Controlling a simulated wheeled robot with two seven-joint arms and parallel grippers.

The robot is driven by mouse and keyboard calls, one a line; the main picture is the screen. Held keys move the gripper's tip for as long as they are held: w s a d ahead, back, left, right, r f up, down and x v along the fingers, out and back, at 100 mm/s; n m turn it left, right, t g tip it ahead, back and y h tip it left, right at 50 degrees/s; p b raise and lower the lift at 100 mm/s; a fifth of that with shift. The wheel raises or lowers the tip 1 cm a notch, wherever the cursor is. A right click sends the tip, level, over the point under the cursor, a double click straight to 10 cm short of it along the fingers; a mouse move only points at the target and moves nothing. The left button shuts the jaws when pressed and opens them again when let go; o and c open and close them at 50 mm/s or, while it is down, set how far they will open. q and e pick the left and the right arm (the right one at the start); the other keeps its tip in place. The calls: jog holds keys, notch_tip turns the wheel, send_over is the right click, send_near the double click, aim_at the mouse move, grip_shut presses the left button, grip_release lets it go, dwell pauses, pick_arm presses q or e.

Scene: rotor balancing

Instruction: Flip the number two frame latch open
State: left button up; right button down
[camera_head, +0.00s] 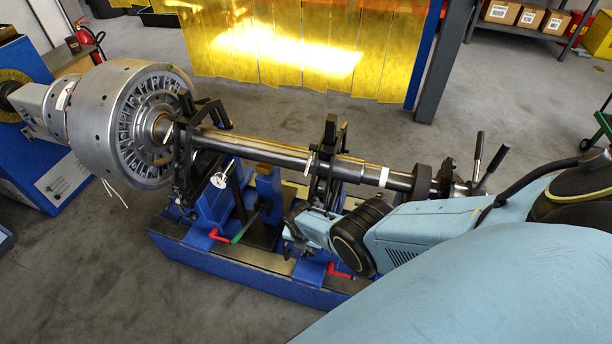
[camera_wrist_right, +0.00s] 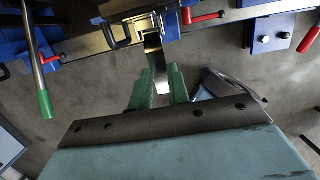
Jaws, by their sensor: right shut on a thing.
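Two black bearing frames carry the long steel shaft (camera_head: 265,150) in the head view. One frame (camera_head: 185,155) stands near the big rotor, the other (camera_head: 326,165) further right; I can read no number on either. My right gripper (camera_head: 293,232) is low in front of the right-hand frame. My left gripper is not in view.
The blue machine base (camera_head: 250,275) has red crank handles (camera_head: 341,272) along its front and a green-tipped lever (camera_head: 238,237). The silver rotor (camera_head: 125,120) is at the left. Yellow curtains (camera_head: 290,50) hang behind. The floor in front is clear.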

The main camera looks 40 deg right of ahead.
aim_at(303, 255)
jog(key=shift+s, duration=0.1)
dwell(0.4)
jog(key=c, duration=1.3)
grip_release()
jog(key=shift+r, duration=0.1)
jog(key=r+p, duration=0.4)
jog(key=a+r+p, duration=0.1)
jog(key=r+p, duration=0.3)
jog(key=s+r+p, duration=0.1)
jog(key=r+p, duration=0.4)
jog(key=shift+a, duration=0.4)
